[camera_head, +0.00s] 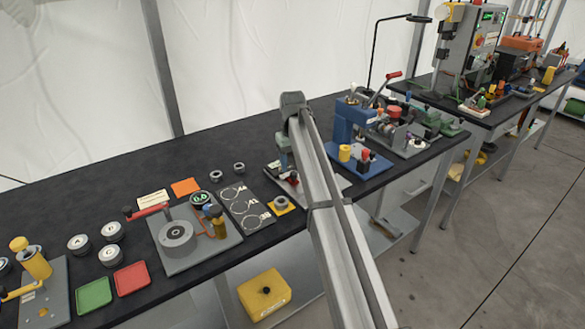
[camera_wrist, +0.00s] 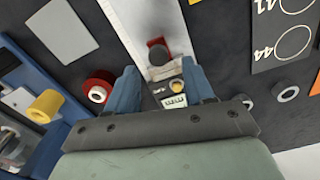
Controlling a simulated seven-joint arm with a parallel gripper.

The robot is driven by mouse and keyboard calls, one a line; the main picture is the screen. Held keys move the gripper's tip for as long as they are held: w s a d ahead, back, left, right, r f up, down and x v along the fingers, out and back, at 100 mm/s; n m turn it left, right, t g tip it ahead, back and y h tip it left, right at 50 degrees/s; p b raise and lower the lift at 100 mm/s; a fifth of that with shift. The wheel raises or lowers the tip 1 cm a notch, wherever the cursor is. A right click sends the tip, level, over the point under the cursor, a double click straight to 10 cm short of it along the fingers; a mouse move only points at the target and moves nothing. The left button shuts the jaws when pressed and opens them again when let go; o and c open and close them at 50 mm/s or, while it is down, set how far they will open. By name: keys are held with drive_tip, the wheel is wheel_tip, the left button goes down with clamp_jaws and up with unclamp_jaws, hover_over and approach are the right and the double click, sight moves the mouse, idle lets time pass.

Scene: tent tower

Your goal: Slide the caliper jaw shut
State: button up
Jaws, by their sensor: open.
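The caliper (camera_wrist: 172,100) lies below my gripper in the wrist view, with a small numeric display and a yellow round part. A red piece (camera_wrist: 154,42) with a dark round knob (camera_wrist: 160,56) sits on it, and a pale beam (camera_wrist: 128,17) runs to the upper left. My gripper (camera_wrist: 157,68) is open, its two blue fingers on either side of the caliper's sliding part. I cannot tell whether they touch it. In the head view my gripper (camera_head: 284,163) is low over the caliper (camera_head: 284,177), partly hidden by my arm. The jaw gap is not clear.
A card with ring outlines (camera_head: 245,203) and a yellow block with a ring (camera_head: 281,204) lie left of the caliper. A blue press (camera_head: 350,120) stands to the right. A red-rimmed ring (camera_wrist: 98,88) is close to the left finger.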

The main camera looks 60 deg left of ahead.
sight(292, 172)
wheel_tip(292, 172, up, 11)
drive_tip(key=shift+r, duration=0.15)
idle(0.7)
